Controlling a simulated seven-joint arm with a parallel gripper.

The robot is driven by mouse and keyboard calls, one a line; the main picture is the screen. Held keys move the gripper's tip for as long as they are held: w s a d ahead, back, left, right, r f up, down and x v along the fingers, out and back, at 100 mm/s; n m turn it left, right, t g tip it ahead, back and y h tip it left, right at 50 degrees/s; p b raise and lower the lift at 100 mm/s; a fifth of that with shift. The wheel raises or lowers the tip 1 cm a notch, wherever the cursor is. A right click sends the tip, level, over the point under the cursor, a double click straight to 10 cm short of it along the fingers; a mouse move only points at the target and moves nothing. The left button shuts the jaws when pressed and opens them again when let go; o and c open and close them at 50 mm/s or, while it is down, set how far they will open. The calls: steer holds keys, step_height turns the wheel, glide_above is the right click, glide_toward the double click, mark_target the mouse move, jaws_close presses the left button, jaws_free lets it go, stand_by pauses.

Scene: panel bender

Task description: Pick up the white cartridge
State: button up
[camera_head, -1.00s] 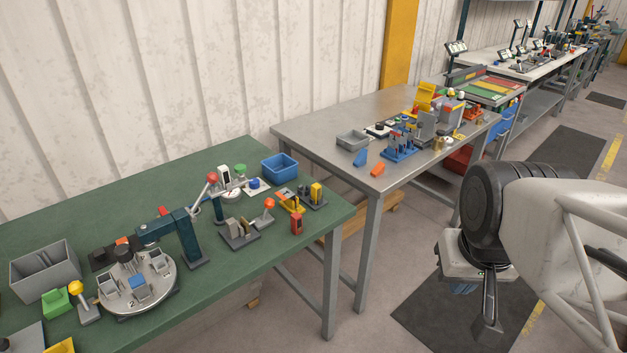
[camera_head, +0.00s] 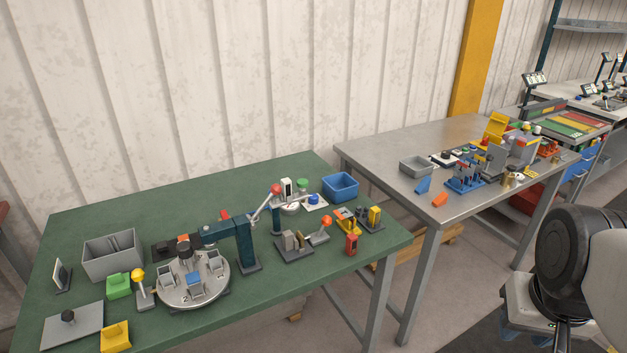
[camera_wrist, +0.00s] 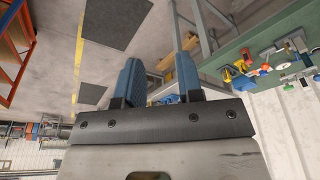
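A small white upright block with a dark patch (camera_head: 287,187) stands toward the back right of the green table; it may be the white cartridge, but it is too small to be sure. My gripper (camera_wrist: 160,75) shows in the wrist view with its two blue fingers apart and nothing between them. It hangs over the floor, away from the green table (camera_head: 120,215). In the head view my arm is at the lower right, and its fingertips are out of sight.
The green table holds a round station (camera_head: 192,290), a grey bin (camera_head: 112,254), a blue bin (camera_head: 340,186) and a red-knobbed lever (camera_head: 276,188). A metal table (camera_head: 385,150) with more fixtures stands to the right. The green table's back left is clear.

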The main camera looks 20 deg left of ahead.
steer(key=w+a+r+n, duration=0.1)
steer(key=w+a+r, duration=0.25)
steer(key=w, duration=0.45)
steer(key=w+a+r+n, duration=0.2)
steer(key=w+a, duration=0.2)
steer(key=w, duration=0.3)
steer(key=n+g, duration=0.3)
steer(key=n, duration=0.3)
glide_above(287, 180)
step_height(287, 180, down, 10)
steer(key=shift+d+f, duration=0.1)
steer(key=shift+w+a+f, duration=0.1)
steer(key=shift+a, duration=0.15)
steer(key=shift+f, duration=1.3)
